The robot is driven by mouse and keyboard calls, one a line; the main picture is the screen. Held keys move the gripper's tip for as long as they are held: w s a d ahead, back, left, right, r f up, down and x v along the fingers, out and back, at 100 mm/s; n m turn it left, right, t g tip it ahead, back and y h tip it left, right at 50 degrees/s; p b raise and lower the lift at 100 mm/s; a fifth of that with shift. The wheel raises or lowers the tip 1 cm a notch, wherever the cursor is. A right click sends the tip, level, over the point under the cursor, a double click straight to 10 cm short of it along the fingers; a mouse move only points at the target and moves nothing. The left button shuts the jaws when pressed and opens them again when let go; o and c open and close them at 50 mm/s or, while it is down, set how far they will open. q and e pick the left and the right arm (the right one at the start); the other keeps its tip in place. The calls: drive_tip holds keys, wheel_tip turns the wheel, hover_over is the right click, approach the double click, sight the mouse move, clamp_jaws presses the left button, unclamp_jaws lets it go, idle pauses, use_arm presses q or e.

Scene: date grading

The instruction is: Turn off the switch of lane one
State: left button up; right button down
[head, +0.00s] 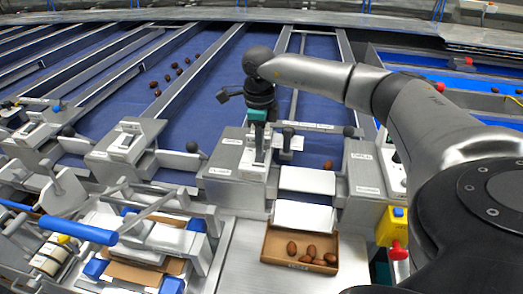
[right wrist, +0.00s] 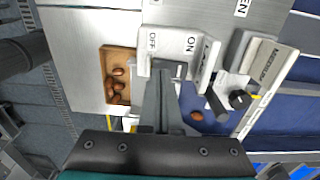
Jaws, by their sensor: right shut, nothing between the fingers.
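My right gripper (head: 259,152) reaches down over a grey switch box (head: 232,158) in the middle of the head view. In the right wrist view the shut, empty fingers (right wrist: 168,78) are at the switch of this box, beside a plate (right wrist: 153,40) marked OFF and ON. The fingers hide most of the switch, so I cannot tell its position or whether they touch it. A label beside the plate is partly readable, but its lane number is not. My left gripper is not in view.
A cardboard tray (head: 268,248) with several brown dates stands in front of the box. More switch boxes (head: 122,144) stand to the left. Blue lanes (head: 205,95) with a few dates run behind. A yellow box with a red knob (head: 397,249) is at right.

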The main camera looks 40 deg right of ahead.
sight(260, 159)
wheel_tip(260, 159, up, 5)
drive_tip(key=p, duration=0.4)
drive_tip(key=shift+r, duration=0.2)
idle(0.4)
